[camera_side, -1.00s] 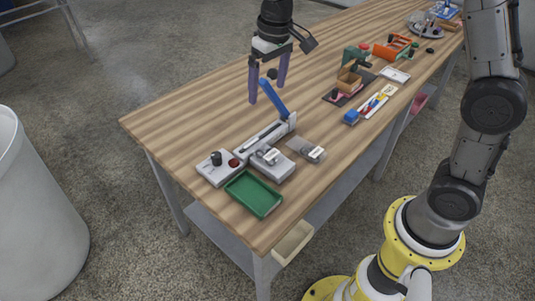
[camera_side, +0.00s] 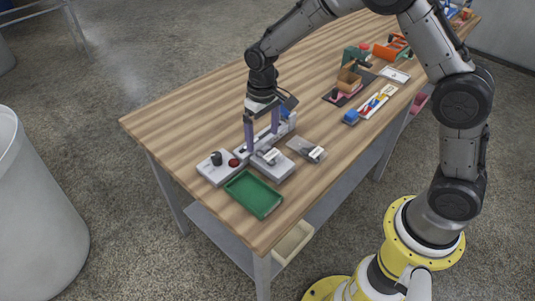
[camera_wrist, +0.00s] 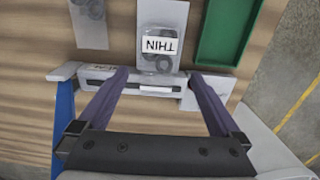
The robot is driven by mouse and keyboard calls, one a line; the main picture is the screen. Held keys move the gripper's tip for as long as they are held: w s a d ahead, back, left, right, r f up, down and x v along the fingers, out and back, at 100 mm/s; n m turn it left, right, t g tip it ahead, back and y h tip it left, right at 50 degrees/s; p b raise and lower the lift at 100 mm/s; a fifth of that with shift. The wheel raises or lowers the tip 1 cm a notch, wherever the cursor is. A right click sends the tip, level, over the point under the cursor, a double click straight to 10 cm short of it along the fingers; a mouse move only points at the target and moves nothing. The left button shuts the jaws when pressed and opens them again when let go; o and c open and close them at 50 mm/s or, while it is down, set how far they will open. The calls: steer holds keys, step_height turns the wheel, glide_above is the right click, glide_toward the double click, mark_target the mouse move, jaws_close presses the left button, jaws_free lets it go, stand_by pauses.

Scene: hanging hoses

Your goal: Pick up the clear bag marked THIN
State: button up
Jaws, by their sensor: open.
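The clear bag marked THIN (camera_wrist: 158,47) lies flat on a light grey platform (camera_wrist: 183,20). Its white label reads upside down in the wrist view, and dark round items show inside. In the side view the bag (camera_side: 270,155) is small, at the front of the long grey device. My gripper (camera_side: 262,141) is open and empty, pointing down over the device, just behind the bag. In the wrist view the fingers of my gripper (camera_wrist: 158,77) are wide apart, with the bag beyond their tips. I cannot tell the exact height of the tips.
A second clear bag (camera_side: 308,150) lies right of the platform. A green tray (camera_side: 253,194) is in front, and a grey box with a red button (camera_side: 234,162) is to the left. The device's blue lever (camera_wrist: 63,123) stands close to my gripper. The table's back left is clear.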

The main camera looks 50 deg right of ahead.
mark_target(265, 150)
steer(key=f, duration=0.3)
steer(key=shift+s+d+f, duration=0.15)
steer(key=shift+s+f, duration=0.25)
steer(key=shift+f, duration=0.45)
steer(key=c, duration=1.5)
steer(key=shift+r, duration=0.15)
